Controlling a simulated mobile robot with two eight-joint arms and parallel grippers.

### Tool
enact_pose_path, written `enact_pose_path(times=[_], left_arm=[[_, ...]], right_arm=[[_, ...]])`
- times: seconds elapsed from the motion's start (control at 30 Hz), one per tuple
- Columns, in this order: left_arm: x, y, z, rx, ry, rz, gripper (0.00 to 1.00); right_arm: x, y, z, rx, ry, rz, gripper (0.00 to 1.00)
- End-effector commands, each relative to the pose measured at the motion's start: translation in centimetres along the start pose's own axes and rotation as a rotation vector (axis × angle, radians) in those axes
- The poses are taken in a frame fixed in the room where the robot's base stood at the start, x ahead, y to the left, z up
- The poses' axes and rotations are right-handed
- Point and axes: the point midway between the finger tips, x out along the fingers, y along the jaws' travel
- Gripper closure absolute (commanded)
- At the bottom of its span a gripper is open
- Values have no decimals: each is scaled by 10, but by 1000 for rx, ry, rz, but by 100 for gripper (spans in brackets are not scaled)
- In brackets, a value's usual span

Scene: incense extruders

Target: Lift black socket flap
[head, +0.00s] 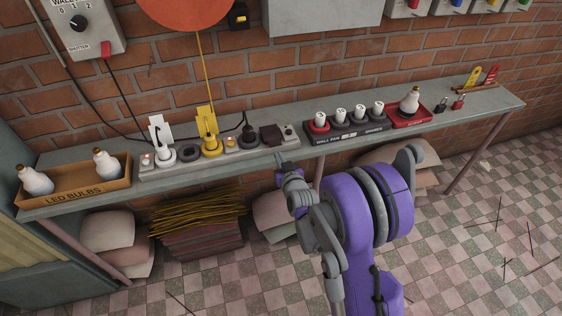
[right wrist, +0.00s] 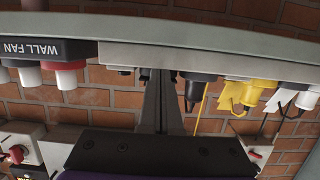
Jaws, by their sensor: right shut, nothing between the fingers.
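A pale socket strip (head: 150,176) lies along the shelf. A black flap (head: 272,135) lies low near the strip's right end, beside a round black socket (head: 248,139). A white flap (head: 159,129) and a yellow flap (head: 207,119) stand upright to the left. My right gripper (head: 280,161) is at the shelf's front edge, just in front of the black flap and apart from it. In the right wrist view, which is upside down, the gripper's dark fingers (right wrist: 159,82) are together and empty, their tips near the strip's edge. My left gripper is not in view.
A dark wall fan panel (head: 346,139) with several white-topped knobs stands right of the strip, then a red tray (head: 408,116) with a bulb. An LED bulbs box (head: 87,191) is at the left. A yellow cord (head: 202,70) hangs above the strip.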

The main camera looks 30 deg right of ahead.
Motion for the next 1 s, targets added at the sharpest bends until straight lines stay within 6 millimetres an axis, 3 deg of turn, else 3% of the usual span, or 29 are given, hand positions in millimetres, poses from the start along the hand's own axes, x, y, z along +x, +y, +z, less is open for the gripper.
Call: enact_pose_path(times=[0.43,1.0], left_arm=[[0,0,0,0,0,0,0],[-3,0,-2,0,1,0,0]], right_arm=[[3,0,-1,0,0,0,100],[28,0,-12,0,0,0,100]])
